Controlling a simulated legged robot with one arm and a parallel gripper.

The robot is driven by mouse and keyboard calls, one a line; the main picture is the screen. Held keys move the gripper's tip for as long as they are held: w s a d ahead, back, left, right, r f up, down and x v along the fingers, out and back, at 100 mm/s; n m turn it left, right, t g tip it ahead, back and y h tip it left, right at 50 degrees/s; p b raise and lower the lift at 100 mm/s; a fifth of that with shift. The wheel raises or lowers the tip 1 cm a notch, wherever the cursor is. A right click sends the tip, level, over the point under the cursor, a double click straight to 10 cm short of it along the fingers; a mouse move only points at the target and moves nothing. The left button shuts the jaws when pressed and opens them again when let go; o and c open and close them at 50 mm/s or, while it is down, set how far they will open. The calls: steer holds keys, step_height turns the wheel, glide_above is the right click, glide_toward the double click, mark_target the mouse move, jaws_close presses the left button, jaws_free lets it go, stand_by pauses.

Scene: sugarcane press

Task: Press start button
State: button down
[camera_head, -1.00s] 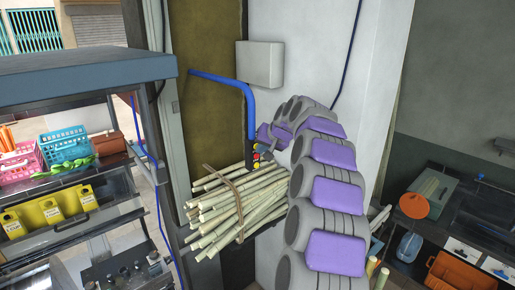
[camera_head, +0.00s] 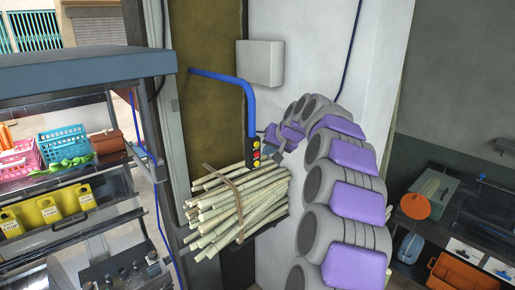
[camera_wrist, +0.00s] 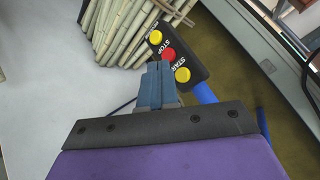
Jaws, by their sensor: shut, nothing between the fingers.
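A black button panel (camera_head: 254,152) hangs at the end of a blue pipe. It carries a yellow button, a red one and another yellow one. In the wrist view, the yellow button nearest the pipe is the start button (camera_wrist: 183,75), beside partly hidden START lettering. The red stop button (camera_wrist: 168,54) is in the middle. My gripper (camera_wrist: 158,70) is shut and empty, its tips beside the panel's red and start buttons in the picture. In the head view my gripper (camera_head: 269,151) is just right of the panel. I see no clear contact with a button.
A tied bundle of sugarcane (camera_head: 238,205) lies just below the panel. A grey box (camera_head: 260,63) is on the white wall above. A shelf (camera_head: 70,225) with baskets and yellow containers stands at left. An orange crate (camera_head: 455,272) is at lower right.

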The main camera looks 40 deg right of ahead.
steer(key=s+b, duration=0.1)
steer(key=s, duration=0.2)
steer(key=shift+d, duration=0.2)
stand_by(0.7)
steer(key=s+a+f+n+g+y+b, duration=0.1)
steer(key=s+a+f+n+g+b, duration=0.25)
steer(key=a, duration=0.65)
steer(key=s+a+f+y+b, duration=0.1)
steer(key=s+a+f+b, duration=0.2)
steer(key=s+a+f, duration=0.5)
steer(key=s+a+f+n+g+y+b, duration=0.1)
steer(key=a+f+n+b, duration=0.2)
steer(key=a, duration=0.9)
steer(key=s+a+f+g+h+b, duration=0.1)
steer(key=s+a+f+g+b, duration=0.2)
steer(key=s+f, duration=0.8)
steer(key=s+a+f+n+g+h+b, duration=0.1)
steer(key=s+a+f+g+b, duration=0.2)
steer(key=s+f+b, duration=0.3)
steer(key=s+f, duration=0.5)
steer(key=s, duration=0.6)
steer(key=shift+a+h, duration=0.2)
steer(key=shift+h, duration=0.2)
